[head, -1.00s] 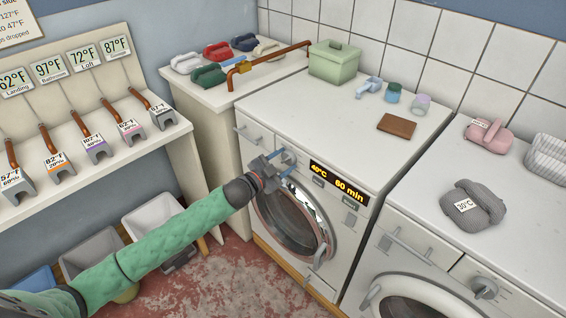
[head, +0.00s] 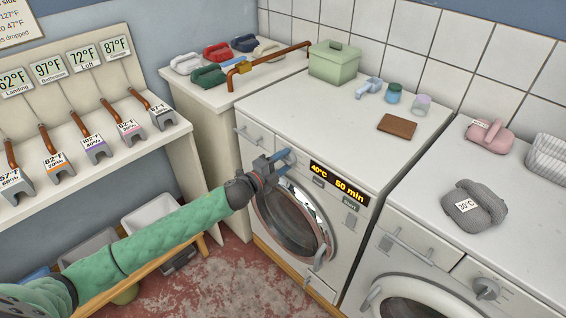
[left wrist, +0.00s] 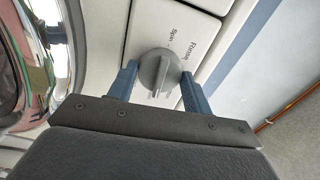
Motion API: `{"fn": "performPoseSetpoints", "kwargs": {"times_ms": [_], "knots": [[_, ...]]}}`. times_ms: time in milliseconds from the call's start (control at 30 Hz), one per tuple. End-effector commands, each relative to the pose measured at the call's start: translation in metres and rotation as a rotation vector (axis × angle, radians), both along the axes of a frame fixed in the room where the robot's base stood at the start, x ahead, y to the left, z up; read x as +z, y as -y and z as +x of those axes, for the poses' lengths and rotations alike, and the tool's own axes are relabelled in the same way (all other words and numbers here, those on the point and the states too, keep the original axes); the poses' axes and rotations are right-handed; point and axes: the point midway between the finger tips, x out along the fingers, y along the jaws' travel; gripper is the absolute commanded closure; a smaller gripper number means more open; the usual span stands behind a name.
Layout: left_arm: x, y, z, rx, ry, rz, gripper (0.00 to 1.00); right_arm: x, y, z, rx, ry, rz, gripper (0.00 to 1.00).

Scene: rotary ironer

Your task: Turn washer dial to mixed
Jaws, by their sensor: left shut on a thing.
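The washer (head: 262,188) stands at the middle, with a round glass door and a lit display (head: 339,184) reading 40°C and 50 min. My left gripper (head: 283,162) is at the dial on its front panel. In the left wrist view the grey round dial (left wrist: 159,70) sits between the two blue fingers of my left gripper (left wrist: 155,84), which is shut on it. Labels beside the dial are partly visible; one reads Spin. The label for mixed does not show. My right gripper is out of view.
A second washer (head: 428,256) stands at the right with a grey knitted bundle (head: 473,204) on top. A shelf (head: 95,150) stands at left.

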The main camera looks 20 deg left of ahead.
Motion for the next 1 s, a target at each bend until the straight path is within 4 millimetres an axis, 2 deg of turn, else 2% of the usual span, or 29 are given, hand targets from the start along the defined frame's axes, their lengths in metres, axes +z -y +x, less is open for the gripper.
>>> {"fn": "performPoseSetpoints", "kwargs": {"times_ms": [300,733,767,833,867,1000], "knots": [[-0.0014,0.0007,-0.0007,-0.001,0.039,0.071,0.73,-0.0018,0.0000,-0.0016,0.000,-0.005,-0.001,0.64],[-0.0018,0.0008,-0.0008,-0.001,0.042,0.076,0.73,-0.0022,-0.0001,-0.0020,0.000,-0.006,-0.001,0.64],[-0.0018,0.0008,-0.0008,-0.001,0.042,0.076,0.46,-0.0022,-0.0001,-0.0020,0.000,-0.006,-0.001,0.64],[-0.0016,0.0007,-0.0007,-0.001,0.042,0.076,0.33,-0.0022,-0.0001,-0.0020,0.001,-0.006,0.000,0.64],[-0.0015,0.0007,-0.0007,-0.001,0.042,0.076,0.29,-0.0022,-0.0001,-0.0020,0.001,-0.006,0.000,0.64],[-0.0010,0.0006,-0.0004,-0.001,0.043,0.076,0.29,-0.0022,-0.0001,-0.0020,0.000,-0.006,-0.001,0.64]]}}
